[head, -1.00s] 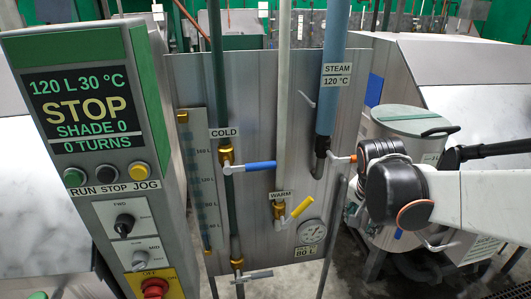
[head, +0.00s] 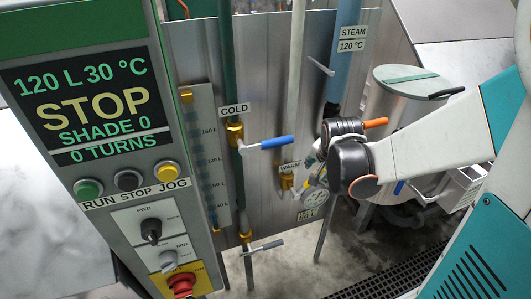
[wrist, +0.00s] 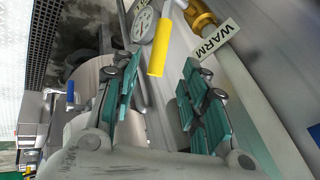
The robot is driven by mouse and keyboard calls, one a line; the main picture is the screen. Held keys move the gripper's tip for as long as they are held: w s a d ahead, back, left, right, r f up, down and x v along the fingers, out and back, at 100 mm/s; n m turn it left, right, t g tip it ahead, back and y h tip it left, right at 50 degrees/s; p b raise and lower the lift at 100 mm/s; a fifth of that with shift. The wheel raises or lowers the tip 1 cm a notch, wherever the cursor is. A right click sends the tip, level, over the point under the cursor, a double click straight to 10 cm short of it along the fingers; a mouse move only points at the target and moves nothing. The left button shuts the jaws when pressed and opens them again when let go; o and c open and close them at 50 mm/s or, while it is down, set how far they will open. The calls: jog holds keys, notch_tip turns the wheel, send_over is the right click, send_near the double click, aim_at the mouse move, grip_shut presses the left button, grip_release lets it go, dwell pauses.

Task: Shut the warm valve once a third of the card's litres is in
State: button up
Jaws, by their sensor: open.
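The warm valve (head: 286,182) is brass, below the WARM label. In the head view its yellow handle is mostly hidden by my gripper. In the wrist view the yellow handle (wrist: 158,48) points down from the brass body (wrist: 200,17), and its tip lies near the gap between my fingers. My gripper (wrist: 158,88) is open and empty, its teal pads apart; I cannot tell whether either touches the handle. The round dial (head: 314,201) sits beside the valve, with a small plate (head: 307,214) under it. The panel display (head: 88,103) reads 120 L, 30 °C, STOP, 0 turns.
The cold valve's blue handle (head: 264,143) sticks out sideways to the left of the warm valve. A striped litre scale (head: 210,160) stands left of the pipes. A steam pipe (head: 345,60) and a lidded drum (head: 415,80) are to the right.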

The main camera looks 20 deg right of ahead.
jog(key=b+x, duration=0.7)
jog(key=x, duration=0.4)
jog(key=shift+d, duration=0.1)
jog(key=shift+c, duration=0.2)
grip_shut()
